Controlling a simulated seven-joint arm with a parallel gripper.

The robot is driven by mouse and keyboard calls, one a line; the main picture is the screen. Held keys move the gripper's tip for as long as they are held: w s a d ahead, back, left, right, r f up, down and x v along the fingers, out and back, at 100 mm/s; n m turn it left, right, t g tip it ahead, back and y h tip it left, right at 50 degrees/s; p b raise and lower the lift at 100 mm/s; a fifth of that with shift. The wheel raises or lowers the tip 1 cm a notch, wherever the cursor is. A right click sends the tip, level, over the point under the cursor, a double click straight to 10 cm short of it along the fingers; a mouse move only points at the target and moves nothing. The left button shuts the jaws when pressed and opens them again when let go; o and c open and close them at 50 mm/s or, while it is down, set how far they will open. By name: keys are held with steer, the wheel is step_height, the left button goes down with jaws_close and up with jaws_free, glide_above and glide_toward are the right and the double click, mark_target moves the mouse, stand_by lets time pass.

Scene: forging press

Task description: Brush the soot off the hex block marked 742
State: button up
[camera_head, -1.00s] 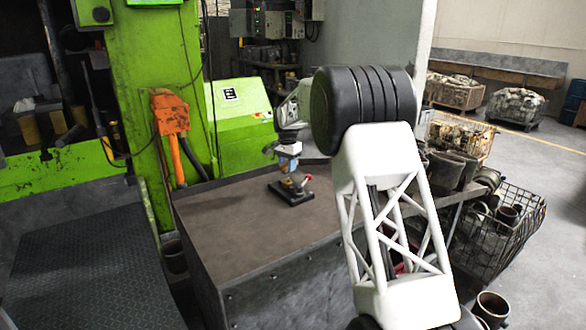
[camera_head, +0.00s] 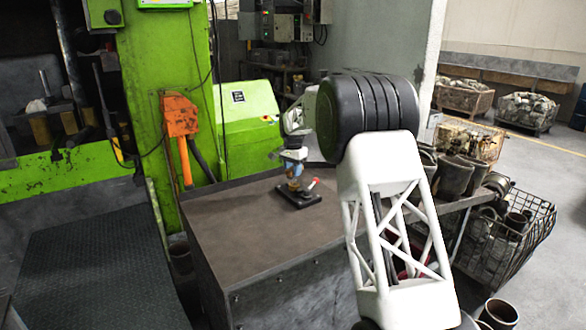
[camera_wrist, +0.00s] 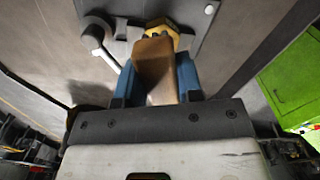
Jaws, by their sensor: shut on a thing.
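My gripper (camera_head: 294,168) points down over a dark fixture plate (camera_head: 302,199) on the bench. In the wrist view its blue fingers (camera_wrist: 157,80) are shut on a brown, wooden-looking brush (camera_wrist: 153,58). A brass-coloured hex block (camera_wrist: 178,34) sits on the plate just beyond the brush and is partly hidden by it. The brush end overlaps the block in the picture; I cannot tell whether they touch. No number or soot is readable on the block. A lever with a rounded end (camera_wrist: 96,30) stands beside the block; in the head view a red-tipped handle (camera_head: 314,183) shows there.
The steel bench top (camera_head: 235,225) is mostly bare around the plate. Metal cups (camera_head: 455,175) stand at its right end. A green press (camera_head: 150,80) with an orange device (camera_head: 180,115) rises at the left, and a wire basket (camera_head: 520,230) stands at the right.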

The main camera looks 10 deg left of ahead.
mark_target(290, 178)
steer(key=shift+f, duration=1.4)
steer(key=shift+f, duration=0.55)
stand_by(0.3)
steer(key=shift+w+d, duration=0.35)
steer(key=shift+w, duration=0.45)
steer(key=shift+s, duration=0.15)
steer(key=shift+s+a+f, duration=0.1)
steer(key=shift+s+a, duration=0.25)
steer(key=shift+s, duration=0.4)
steer(key=shift+s+a, duration=0.35)
steer(key=shift+s, duration=0.4)
steer(key=shift+w, duration=0.1)
